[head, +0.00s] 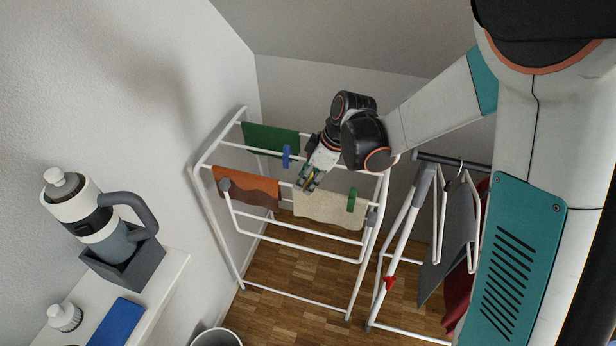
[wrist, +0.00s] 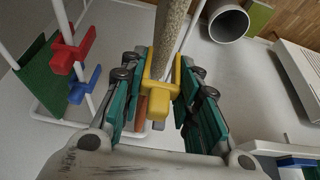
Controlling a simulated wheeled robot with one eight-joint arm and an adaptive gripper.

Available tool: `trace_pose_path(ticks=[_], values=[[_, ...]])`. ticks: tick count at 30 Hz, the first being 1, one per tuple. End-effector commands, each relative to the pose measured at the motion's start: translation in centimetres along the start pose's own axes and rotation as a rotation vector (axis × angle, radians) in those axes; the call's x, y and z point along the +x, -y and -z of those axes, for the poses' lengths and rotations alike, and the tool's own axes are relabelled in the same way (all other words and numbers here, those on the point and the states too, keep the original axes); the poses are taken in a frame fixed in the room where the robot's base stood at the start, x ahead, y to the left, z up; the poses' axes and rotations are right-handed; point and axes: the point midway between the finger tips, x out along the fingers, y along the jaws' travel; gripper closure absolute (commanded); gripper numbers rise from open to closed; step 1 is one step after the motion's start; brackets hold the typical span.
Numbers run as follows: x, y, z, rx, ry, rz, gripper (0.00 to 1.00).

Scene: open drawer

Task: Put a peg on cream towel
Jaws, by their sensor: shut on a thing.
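The cream towel (head: 325,208) hangs over a bar of the white drying rack and shows edge-on in the wrist view (wrist: 171,28). My gripper (head: 307,186) is at the towel's upper left end. In the wrist view my gripper (wrist: 158,88) is shut on a yellow peg (wrist: 158,104). The peg's two prongs point at the towel, one on each side of its edge. How deep the towel sits between them is hard to tell. A green peg (head: 351,199) is on the towel's right part.
The white rack (head: 240,170) also bears a green towel (head: 268,139) with a blue peg (head: 286,156) and an orange-brown towel (head: 248,190). A red peg (wrist: 70,50) shows by the green towel. A second rack (head: 400,240) stands right; a shelf (head: 165,285) is left.

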Motion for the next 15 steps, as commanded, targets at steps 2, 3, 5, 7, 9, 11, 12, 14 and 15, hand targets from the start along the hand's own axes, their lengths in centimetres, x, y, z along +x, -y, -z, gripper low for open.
trace_pose_path(ticks=[2, 3, 5, 7, 9, 11, 12, 14, 15], values=[[0.7, 0.0, -0.3, 0.000, 0.000, 0.000, 0.81], [0.9, 0.0, -0.4, 0.000, 0.000, 0.000, 0.81], [1.3, 0.0, -0.5, 0.000, 0.000, 0.000, 0.81], [1.7, 0.0, -0.7, 0.000, 0.000, 0.000, 0.81], [2.1, 0.0, -0.9, 0.000, 0.000, 0.000, 0.81], [2.5, 0.0, -1.0, 0.000, 0.000, 0.000, 0.81], [2.7, 0.0, -1.1, 0.000, 0.000, 0.000, 0.81], [3.0, 0.0, -1.2, 0.000, 0.000, 0.000, 0.81], [3.1, 0.0, -1.3, 0.000, 0.000, 0.000, 0.81]])
